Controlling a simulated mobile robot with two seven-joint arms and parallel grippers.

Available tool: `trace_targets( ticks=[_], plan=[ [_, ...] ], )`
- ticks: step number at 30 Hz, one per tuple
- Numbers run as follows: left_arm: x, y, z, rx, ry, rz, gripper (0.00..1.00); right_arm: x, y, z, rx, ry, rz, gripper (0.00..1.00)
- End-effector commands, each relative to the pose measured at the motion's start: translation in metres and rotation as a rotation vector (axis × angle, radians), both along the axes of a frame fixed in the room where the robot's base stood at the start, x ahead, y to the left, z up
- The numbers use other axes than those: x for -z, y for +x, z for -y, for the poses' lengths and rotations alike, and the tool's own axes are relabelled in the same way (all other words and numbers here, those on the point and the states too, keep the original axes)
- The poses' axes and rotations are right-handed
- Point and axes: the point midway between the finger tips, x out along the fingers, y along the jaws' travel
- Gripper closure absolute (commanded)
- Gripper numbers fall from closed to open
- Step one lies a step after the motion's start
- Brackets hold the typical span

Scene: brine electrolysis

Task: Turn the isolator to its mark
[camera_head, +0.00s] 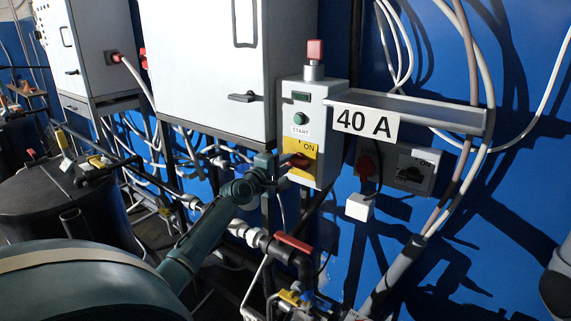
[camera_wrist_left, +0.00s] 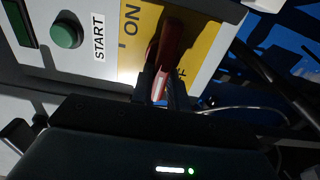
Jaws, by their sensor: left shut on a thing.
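The isolator has a red handle (camera_head: 299,161) on a yellow plate (camera_head: 311,165), low on the front of a grey control box (camera_head: 327,172). The plate carries the word ON, also readable in the left wrist view on the yellow plate (camera_wrist_left: 200,37). My left gripper (camera_head: 287,167) reaches the isolator from the lower left. In the left wrist view its two dark fingers (camera_wrist_left: 164,85) are closed on either side of the red handle (camera_wrist_left: 172,42). The fingers hide part of the plate and its lower lettering. My right gripper is not in view.
A green START button (camera_head: 300,124) sits above the plate, and a red-topped post (camera_head: 315,50) stands on the box. A grey bracket with a 40 A sign (camera_head: 365,121) juts out right. A red-handled pipe valve (camera_head: 293,242) lies below. White cabinets stand left.

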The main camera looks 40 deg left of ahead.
Motion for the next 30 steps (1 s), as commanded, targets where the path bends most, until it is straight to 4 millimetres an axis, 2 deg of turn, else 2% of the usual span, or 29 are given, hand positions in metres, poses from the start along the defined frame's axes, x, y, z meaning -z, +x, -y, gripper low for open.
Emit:
trace_targets(
  ticks=[5,6,13,23,26,30],
  plan=[
    [0.0,0.0,0.0,0.0,-0.006,0.002,1.0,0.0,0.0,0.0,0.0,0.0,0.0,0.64],
    [0.0,0.0,0.0,-0.001,-0.005,0.002,0.81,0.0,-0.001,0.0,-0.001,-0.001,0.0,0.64],
    [0.0,0.0,0.0,0.0,-0.003,0.001,0.62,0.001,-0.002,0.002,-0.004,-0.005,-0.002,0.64],
    [0.0,-0.004,0.0,0.0,-0.002,0.0,0.62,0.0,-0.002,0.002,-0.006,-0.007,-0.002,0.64],
    [0.001,-0.013,0.002,0.001,-0.002,-0.001,0.62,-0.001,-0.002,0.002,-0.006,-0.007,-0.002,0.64],
    [0.002,-0.038,0.005,0.001,-0.001,-0.003,0.62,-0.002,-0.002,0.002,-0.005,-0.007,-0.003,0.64]
  ],
)
